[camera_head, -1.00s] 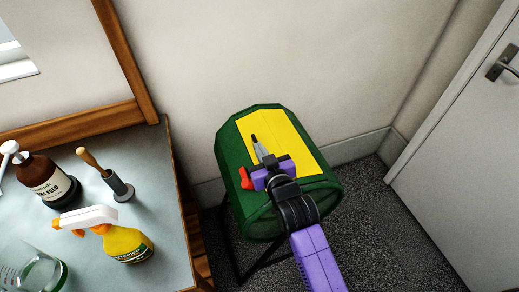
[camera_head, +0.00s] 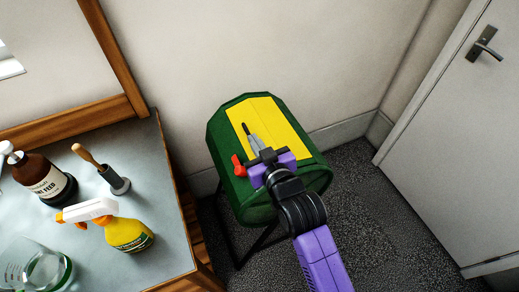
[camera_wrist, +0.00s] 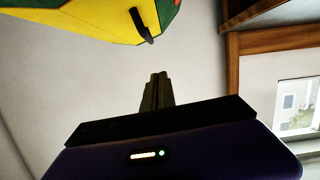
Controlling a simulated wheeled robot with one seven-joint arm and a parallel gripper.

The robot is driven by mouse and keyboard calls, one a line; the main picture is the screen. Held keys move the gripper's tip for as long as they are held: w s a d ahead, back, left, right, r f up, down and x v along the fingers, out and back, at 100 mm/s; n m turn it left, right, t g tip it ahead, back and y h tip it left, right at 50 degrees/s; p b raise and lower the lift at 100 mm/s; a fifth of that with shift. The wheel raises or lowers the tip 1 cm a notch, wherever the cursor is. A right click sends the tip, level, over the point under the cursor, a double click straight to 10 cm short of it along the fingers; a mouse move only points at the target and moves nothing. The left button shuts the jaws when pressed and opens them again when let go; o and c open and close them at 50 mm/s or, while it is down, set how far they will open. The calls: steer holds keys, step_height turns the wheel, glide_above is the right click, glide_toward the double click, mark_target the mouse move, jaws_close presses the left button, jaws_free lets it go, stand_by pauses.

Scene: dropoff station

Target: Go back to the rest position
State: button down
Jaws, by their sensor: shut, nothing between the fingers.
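My gripper (camera_head: 252,136) is shut and empty, at the end of my purple and black arm. In the head view it appears over the yellow panel of a green drum (camera_head: 232,190) on a dark stand. In the wrist view the shut fingers (camera_wrist: 157,90) point towards a bare wall, with a gap between them and the drum's yellow panel (camera_wrist: 95,18) at the top. A dark handle (camera_wrist: 141,26) sits on that panel. A red latch (camera_head: 239,166) is on the drum's left side in the head view.
A grey-topped table (camera_head: 165,225) at left holds a brown bottle (camera_head: 45,180), a yellow spray bottle (camera_head: 130,236), a wooden-handled tool in a grey holder (camera_head: 116,181) and a glass beaker (camera_head: 45,268). A white door (camera_head: 450,150) is at right. Dark floor (camera_head: 370,215) is clear before it.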

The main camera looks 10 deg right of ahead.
steer(key=v, duration=0.3)
steer(key=shift+s+d+r, duration=0.1)
steer(key=shift+s, duration=0.2)
steer(key=s+d+r+m+t, duration=0.1)
steer(key=s+d+r+t, duration=0.2)
steer(key=s+r, duration=0.2)
steer(key=s+d+m+g+h, duration=0.1)
steer(key=s+d, duration=0.3)
steer(key=s, duration=0.7)
steer(key=s+d+f+m+g+h, duration=0.1)
steer(key=s+d, duration=0.3)
steer(key=s, duration=0.7)
steer(key=s+d+f+m+h, duration=0.1)
steer(key=s+d, duration=0.3)
steer(key=s, duration=0.7)
steer(key=shift+d+f+g+h, duration=0.25)
steer(key=shift+g+h, duration=0.15)
steer(key=shift+h, duration=0.3)
